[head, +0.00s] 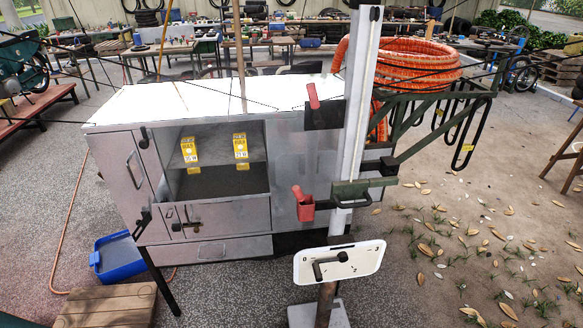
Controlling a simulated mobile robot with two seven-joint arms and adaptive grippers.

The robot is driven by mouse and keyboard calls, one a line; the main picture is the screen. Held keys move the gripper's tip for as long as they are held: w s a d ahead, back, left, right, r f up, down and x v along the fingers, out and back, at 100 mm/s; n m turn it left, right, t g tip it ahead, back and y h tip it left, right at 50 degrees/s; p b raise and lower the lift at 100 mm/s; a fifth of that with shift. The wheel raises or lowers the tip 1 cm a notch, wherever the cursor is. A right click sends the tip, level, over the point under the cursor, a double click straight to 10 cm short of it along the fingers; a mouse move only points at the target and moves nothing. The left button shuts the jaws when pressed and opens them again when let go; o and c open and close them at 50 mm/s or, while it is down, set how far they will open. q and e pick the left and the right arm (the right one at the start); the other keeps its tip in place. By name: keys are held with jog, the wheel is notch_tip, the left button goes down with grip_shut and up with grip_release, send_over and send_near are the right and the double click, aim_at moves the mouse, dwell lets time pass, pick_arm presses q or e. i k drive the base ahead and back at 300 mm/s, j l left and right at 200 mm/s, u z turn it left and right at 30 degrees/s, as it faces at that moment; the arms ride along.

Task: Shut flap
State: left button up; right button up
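A grey metal cabinet (284,155) with a white top stands left of centre in the head view. Its front has an open compartment (220,182) with a dark floor. Directly below the opening is a grey panel (236,219) with a dark latch handle at its left; it looks like the flap, hanging down and leaving the opening uncovered. I cannot make out its hinge. Neither of my grippers shows in the head view.
Two yellow labelled boxes (190,150) (241,147) are in the compartment. A red holder (303,204), a pale upright post (359,100) and a white plate with a black handle (368,262) stand to the right. A blue bin (120,257) and wooden stool (105,306) are at left.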

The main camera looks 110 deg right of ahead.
aim_at(217, 184)
jog(key=l+z, duration=0.1)
jog(key=z, duration=3)
jog(key=i+j+z, duration=0.2)
jog(key=j, duration=0.2)
jog(key=i, duration=0.05)
